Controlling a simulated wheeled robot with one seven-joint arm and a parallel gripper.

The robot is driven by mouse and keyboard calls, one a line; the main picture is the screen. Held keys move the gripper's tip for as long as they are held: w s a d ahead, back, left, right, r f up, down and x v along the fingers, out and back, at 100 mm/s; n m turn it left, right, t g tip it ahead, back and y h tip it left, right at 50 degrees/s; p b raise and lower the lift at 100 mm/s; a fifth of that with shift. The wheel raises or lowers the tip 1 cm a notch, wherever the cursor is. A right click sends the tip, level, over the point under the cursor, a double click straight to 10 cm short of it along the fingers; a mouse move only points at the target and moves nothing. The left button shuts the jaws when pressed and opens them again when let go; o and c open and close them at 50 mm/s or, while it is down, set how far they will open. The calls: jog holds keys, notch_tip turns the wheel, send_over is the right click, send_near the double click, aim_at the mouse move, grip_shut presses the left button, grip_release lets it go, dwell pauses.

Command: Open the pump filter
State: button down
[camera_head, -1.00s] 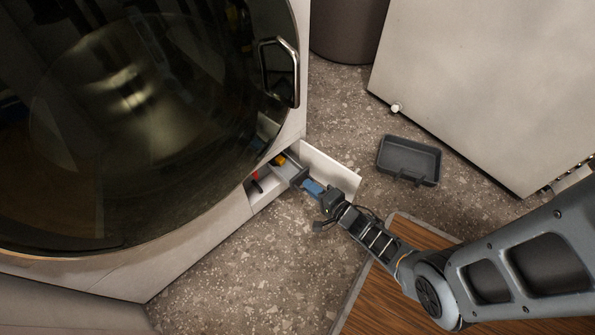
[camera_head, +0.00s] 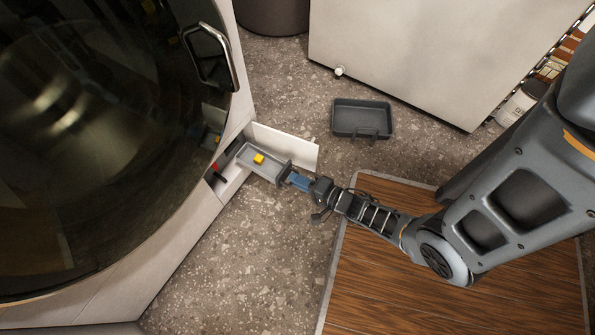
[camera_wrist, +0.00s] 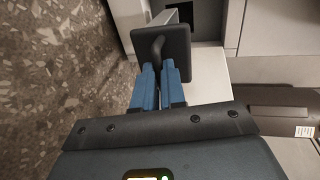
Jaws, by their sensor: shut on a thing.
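The pump filter (camera_head: 262,167) is a grey, shallow drawer-like tray with a yellow block (camera_head: 259,159) in it. It sticks well out of the compartment (camera_head: 222,178) low on the washer (camera_head: 225,120). In the wrist view its dark front plate (camera_wrist: 178,45) and handle (camera_wrist: 157,44) show. My gripper (camera_head: 291,180) is shut on this handle at the outer end; its blue fingers (camera_wrist: 158,72) clamp it closely. The white compartment flap (camera_head: 290,146) stands open beside the filter. A red-and-black part (camera_head: 216,172) shows inside the compartment.
A loose dark grey tray (camera_head: 361,119) lies on the speckled floor (camera_head: 260,260). A white cabinet (camera_head: 410,50) stands at the back right, with a white jar (camera_head: 514,107) near it. A wooden board (camera_head: 400,295) lies under my arm.

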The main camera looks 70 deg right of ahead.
jog(key=c, duration=1.2)
grip_release()
jog(key=p+v, duration=0.1)
jog(key=v, duration=0.6)
jog(key=shift+s+a+p, duration=0.15)
jog(key=shift+s+p, duration=0.2)
jog(key=shift+r, duration=0.1)
